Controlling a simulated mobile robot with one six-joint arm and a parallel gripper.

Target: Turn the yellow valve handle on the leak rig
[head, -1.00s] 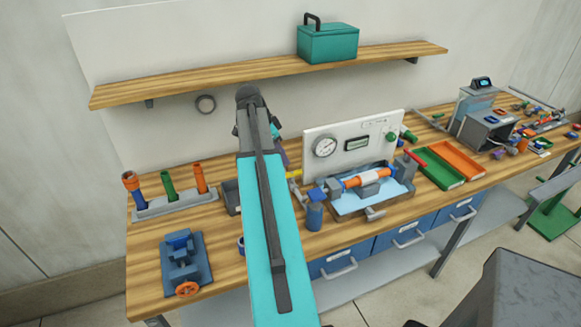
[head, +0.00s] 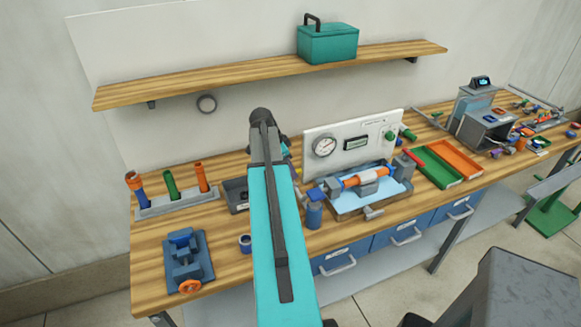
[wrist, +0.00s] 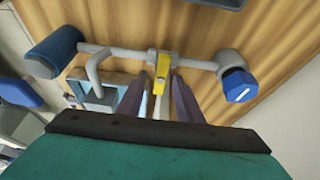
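The yellow valve handle (wrist: 162,66) sits on a grey pipe (wrist: 125,53) in the wrist view. The pipe ends in a blue-capped fitting (wrist: 238,84) at right and a blue cylinder (wrist: 52,52) at left. My gripper (wrist: 159,86) is open. Its two dark fingers point at the pipe, one on each side of the yellow handle in the picture. I cannot tell whether they touch it. In the head view, my arm hides most of the gripper and the handle. The leak rig (head: 341,207), with an orange pipe section and blue tray, stands just right of my arm.
A white gauge panel (head: 350,143) stands behind the rig. A blue bottle (head: 314,213) is close beside my arm. At left are a holder (head: 178,205) with coloured tubes and a blue vise (head: 187,262). Green (head: 440,168) and orange trays lie right. A shelf (head: 200,83) runs above.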

